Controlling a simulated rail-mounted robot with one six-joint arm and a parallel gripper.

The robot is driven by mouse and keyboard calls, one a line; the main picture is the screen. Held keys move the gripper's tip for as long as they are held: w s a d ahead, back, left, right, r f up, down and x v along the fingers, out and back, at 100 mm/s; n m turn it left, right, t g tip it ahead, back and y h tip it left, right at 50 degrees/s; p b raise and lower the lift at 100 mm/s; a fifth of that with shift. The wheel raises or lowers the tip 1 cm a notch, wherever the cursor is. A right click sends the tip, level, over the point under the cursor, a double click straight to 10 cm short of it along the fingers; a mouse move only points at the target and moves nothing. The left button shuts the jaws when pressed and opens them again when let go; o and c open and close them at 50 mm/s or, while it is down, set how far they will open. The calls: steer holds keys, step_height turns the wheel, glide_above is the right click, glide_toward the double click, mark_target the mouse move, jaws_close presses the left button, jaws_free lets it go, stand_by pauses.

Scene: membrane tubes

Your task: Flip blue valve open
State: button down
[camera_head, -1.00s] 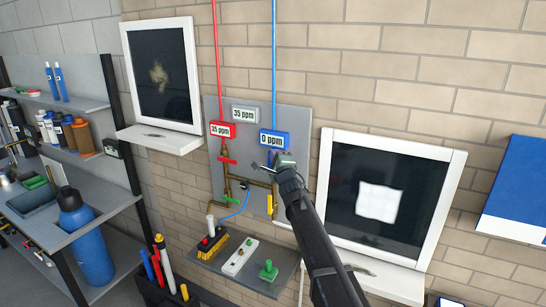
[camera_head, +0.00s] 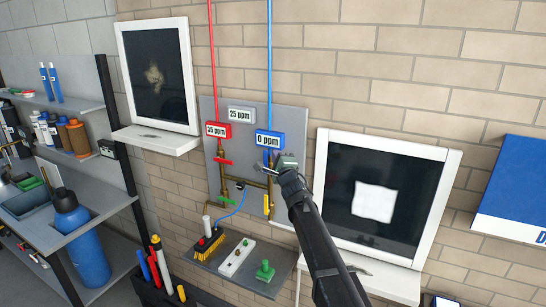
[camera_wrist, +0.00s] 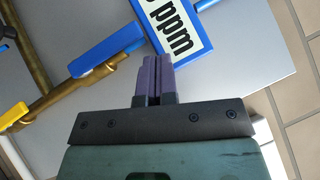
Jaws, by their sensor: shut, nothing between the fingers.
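The blue valve handle (camera_wrist: 106,46) lies roughly in line with the brass pipe (camera_wrist: 52,91) in the wrist view, its upper end near the blue display box. In the head view only a small blue sliver of the handle (camera_head: 265,158) shows, left of my gripper (camera_head: 280,162). My gripper's purple fingers (camera_wrist: 155,72) are together and hold nothing. In the wrist view they are to the right of the handle, with a gap between. The blue display box (camera_head: 270,140) reads 0 ppm.
A red display box (camera_head: 217,130) reads 35 ppm and a grey one (camera_head: 241,113) reads 25 ppm. A red handle (camera_head: 223,161) and a yellow handle (camera_head: 266,205) are on the panel's pipes. A shelf with tools (camera_head: 239,261) is below, a framed unit to the right.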

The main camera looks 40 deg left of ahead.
steer(key=s+d, duration=0.5)
steer(key=d, duration=0.4)
steer(key=shift+s+d, duration=0.15)
steer(key=shift+d, duration=0.25)
